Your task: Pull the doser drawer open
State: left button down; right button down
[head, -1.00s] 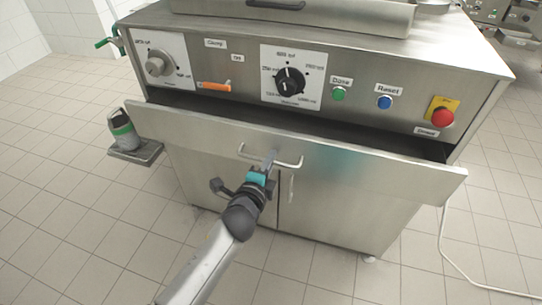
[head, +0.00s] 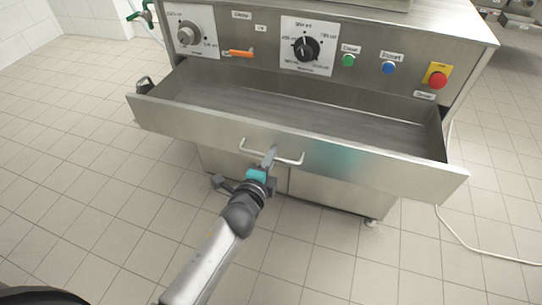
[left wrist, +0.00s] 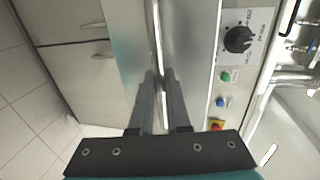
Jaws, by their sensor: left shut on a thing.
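The doser drawer (head: 215,133) is a wide steel drawer in the front of the machine. It stands well open and its empty inside shows in the head view. A thin bar handle (head: 289,160) is on its front. My left gripper (head: 269,160) is shut on this handle near its middle. In the left wrist view the two fingers (left wrist: 161,90) close on the bright handle bar (left wrist: 158,45). My right gripper is not in view.
Above the drawer the control panel carries a grey knob (head: 188,33), an orange lever (head: 239,53), a black dial (head: 305,48), a green button (head: 348,60), a blue button (head: 388,67) and a red stop button (head: 438,80).

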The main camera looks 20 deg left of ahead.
pick_arm(q)
jog(key=c, duration=1.2)
grip_release()
jog(key=shift+o, duration=0.2)
